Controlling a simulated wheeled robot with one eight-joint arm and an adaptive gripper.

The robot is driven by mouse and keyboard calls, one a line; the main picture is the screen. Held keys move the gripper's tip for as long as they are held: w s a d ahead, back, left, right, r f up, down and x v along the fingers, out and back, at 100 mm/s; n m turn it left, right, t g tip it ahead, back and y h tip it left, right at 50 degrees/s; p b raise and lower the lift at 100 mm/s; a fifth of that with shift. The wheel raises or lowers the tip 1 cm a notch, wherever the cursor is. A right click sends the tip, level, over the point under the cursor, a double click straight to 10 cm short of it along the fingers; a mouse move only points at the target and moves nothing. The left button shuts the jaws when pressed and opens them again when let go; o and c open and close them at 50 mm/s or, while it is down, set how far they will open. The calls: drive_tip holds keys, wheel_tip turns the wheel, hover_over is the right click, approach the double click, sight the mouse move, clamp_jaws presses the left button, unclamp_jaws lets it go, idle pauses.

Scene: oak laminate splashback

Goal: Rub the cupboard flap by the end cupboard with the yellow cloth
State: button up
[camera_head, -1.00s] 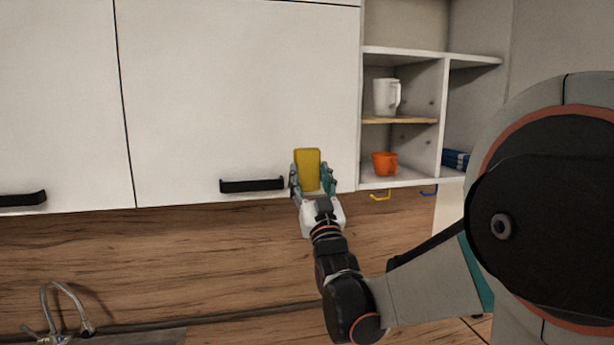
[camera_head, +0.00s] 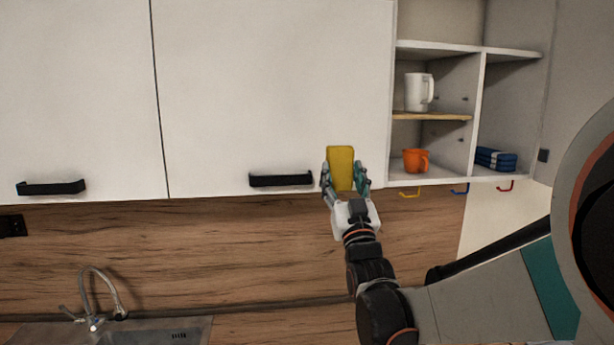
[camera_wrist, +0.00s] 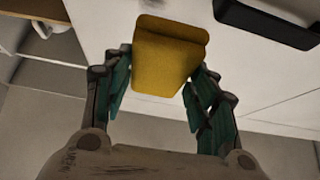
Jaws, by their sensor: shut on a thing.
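The yellow cloth (camera_head: 340,168) is a folded pad held upright in my gripper (camera_head: 344,184). My gripper is shut on it, with one finger on each side, as the wrist view also shows the cloth (camera_wrist: 168,62) between the fingers. The white cupboard flap (camera_head: 270,90) beside the open end cupboard (camera_head: 434,182) is directly behind the cloth. The cloth is in front of the flap's lower right part, right of its black handle (camera_head: 281,180). I cannot tell whether the cloth touches the flap.
The end cupboard holds a white mug (camera_head: 418,92), an orange cup (camera_head: 415,160) and a blue folded stack (camera_head: 496,159). Coloured hooks (camera_head: 461,190) hang below it. Another white flap (camera_head: 75,90) is at the left. A sink tap (camera_head: 98,295) stands at the lower left.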

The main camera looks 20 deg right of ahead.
idle(0.3)
drive_tip(key=shift+w+d+b, duration=0.3)
drive_tip(key=shift+w, duration=0.8)
drive_tip(key=shift+w+d+b, duration=0.25)
drive_tip(key=shift+w+d, duration=0.1)
drive_tip(key=shift+w, duration=0.75)
drive_tip(key=shift+w+d+b, duration=0.3)
drive_tip(key=shift+w, duration=0.8)
drive_tip(key=shift+w+d, duration=0.3)
drive_tip(key=shift+w, duration=0.65)
drive_tip(key=d, duration=0.2)
drive_tip(key=s+d+b, duration=0.1)
drive_tip(key=shift+d, duration=0.4)
drive_tip(key=shift+a, duration=0.1)
drive_tip(key=a, duration=0.1)
drive_tip(key=w+a, duration=0.1)
drive_tip(key=a, duration=0.1)
drive_tip(key=shift+a, duration=0.3)
